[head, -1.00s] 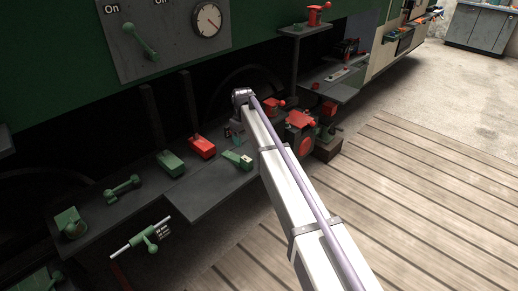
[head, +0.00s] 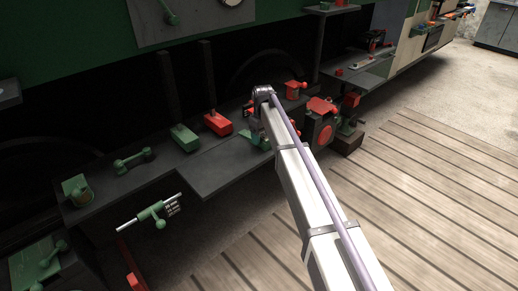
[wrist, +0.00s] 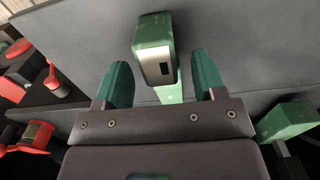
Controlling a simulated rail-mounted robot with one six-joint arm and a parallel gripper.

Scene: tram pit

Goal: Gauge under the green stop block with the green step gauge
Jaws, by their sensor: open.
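A green piece with a pale metal end face and a dark slot, apparently the green step gauge (wrist: 152,48), lies on the grey shelf. It also shows in the head view (head: 254,139), partly hidden by my arm. My gripper (wrist: 161,80) is open, its two teal fingers on either side of the piece's near end; I cannot tell whether they touch it. A green block, possibly the green stop block (head: 185,138), stands on the shelf to the left. A green block (wrist: 288,120) on a dark support at the right of the wrist view may be the same one.
A red block (head: 217,123) stands beside the green one. Red fittings (head: 320,120) crowd the right of my arm. A green double-knobbed piece (head: 132,160) and a green clamp on a rod (head: 157,215) are at left. The slatted floor (head: 420,190) is clear.

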